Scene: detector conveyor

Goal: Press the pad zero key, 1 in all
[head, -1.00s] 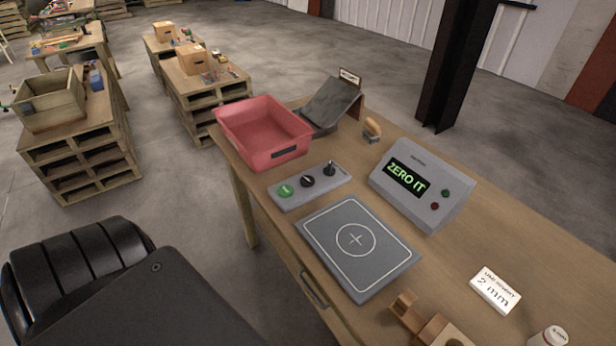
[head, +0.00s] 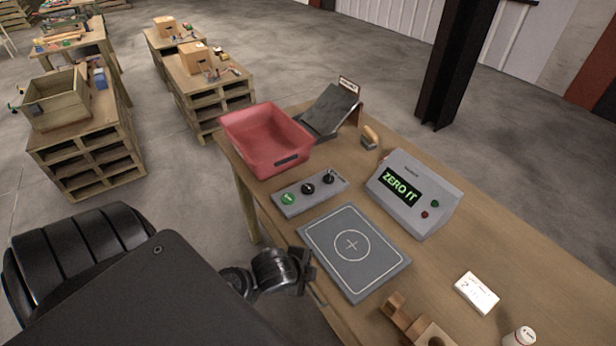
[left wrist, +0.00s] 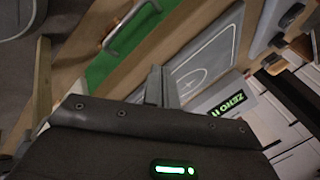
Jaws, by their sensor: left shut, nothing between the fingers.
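The grey display box (head: 412,198) stands on the table; its screen reads "ZERO IT", and it has a green button (head: 435,204) and a red button (head: 425,215). A grey control strip (head: 313,193) carries a green button (head: 289,199), a black knob (head: 308,188) and a black lever. I cannot tell from labels which is the pad zero key. The flat pad (head: 352,250) bears a circle and cross. My left gripper (head: 308,268) is at the pad's left edge, shut and empty. In the left wrist view its fingers (left wrist: 160,82) point towards the pad (left wrist: 208,62). My right gripper is not in view.
A red bin (head: 265,140) and a dark chute (head: 328,110) stand at the back left of the table. A wooden-handled stamp-like object (head: 370,137), a white card (head: 476,293), a wooden holder (head: 405,318) and a white bottle (head: 519,338) are also on it.

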